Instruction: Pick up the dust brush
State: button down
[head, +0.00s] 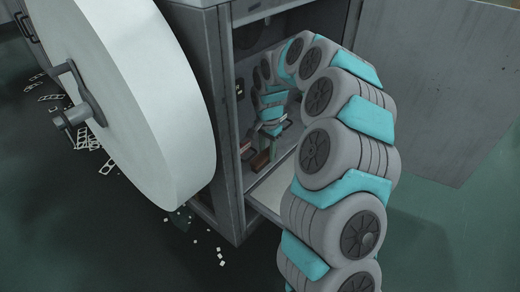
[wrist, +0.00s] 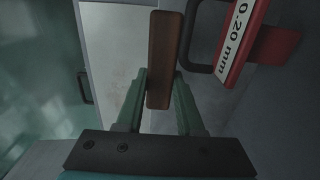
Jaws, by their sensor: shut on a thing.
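The dust brush shows in the wrist view as a long brown wooden piece (wrist: 161,45) between the two green fingers of my gripper (wrist: 160,80). The fingers are shut on it, one on each side. I cannot make out its bristles. In the head view my gripper (head: 269,143) is inside the open grey cabinet, low down, with a small reddish-brown piece of the brush (head: 261,160) at its fingers. Whether the brush still touches the cabinet floor, I cannot tell.
A red gauge labelled 0.20 mm (wrist: 243,35) with a dark handle is close right of the brush. The cabinet's open door (head: 440,90) stands to the right. A big white roll (head: 135,100) is at the left. Scraps litter the floor.

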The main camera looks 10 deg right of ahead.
jog(key=s+d, duration=0.8)
jog(key=s, duration=0.3)
jog(key=shift+b, duration=0.4)
jog(key=c, duration=1)
grip_release()
jog(key=shift+c, duration=0.2)
grip_shut()
